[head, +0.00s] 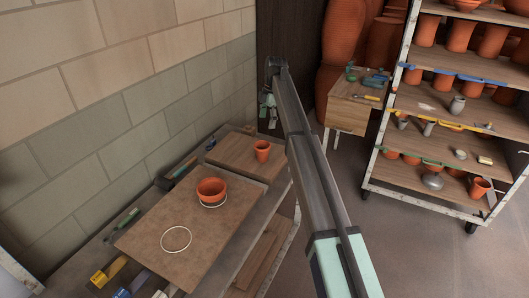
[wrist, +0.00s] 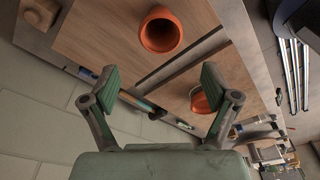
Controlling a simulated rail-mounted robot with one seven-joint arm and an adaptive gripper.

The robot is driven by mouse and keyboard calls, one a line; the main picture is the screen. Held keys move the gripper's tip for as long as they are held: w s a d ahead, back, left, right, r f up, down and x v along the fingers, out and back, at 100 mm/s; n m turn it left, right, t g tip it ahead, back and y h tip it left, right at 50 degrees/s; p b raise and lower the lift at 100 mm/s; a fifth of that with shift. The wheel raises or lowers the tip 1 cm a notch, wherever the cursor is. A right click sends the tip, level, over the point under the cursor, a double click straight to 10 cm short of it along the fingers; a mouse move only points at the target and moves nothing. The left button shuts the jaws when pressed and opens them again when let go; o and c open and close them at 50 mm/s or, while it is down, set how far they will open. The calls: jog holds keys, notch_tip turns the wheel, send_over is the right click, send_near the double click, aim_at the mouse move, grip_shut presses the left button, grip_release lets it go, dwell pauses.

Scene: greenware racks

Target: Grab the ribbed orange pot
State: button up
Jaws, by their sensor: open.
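Two orange pots stand on the bench at left in the head view. A tapered, taller pot (head: 262,151) is on the far wooden board (head: 228,150); it also shows from above in the wrist view (wrist: 161,32), mouth towards me. A wider bowl-like pot (head: 211,189) stands in a white ring on the near board (head: 150,235). It shows in the wrist view (wrist: 201,102), partly behind one finger. Ribbing is too small to tell on either. My gripper (wrist: 157,76) is open and empty above the bench; the tapered pot lies beyond its fingertips. It shows small in the head view (head: 268,113).
An empty white ring (head: 176,239) lies on the near board. Tools lie along the wall side of the bench, including a yellow-ended one (head: 108,272). A block wall (head: 120,110) borders the bench. A shelf rack (head: 440,100) full of pots stands right, beside a small wooden table (head: 350,112).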

aim_at(263, 144)
jog(key=f+p, duration=0.1)
jog(key=f, duration=0.3)
jog(key=a+f+p, duration=0.1)
jog(key=f, duration=0.2)
jog(key=f+p, duration=0.2)
jog(key=f, duration=0.2)
jog(key=shift+s+a+f, duration=0.3)
jog(key=shift+s+a, duration=0.05)
jog(key=shift+s, duration=0.05)
jog(key=f+p, duration=0.1)
jog(key=f, duration=0.1)
jog(key=f+p, duration=0.1)
jog(key=f, duration=0.1)
jog(key=shift+s+a+p, duration=0.25)
jog(key=shift+s+p, duration=0.05)
jog(key=shift+f, duration=0.55)
jog(key=c, duration=1.2)
jog(key=shift+o, duration=0.2)
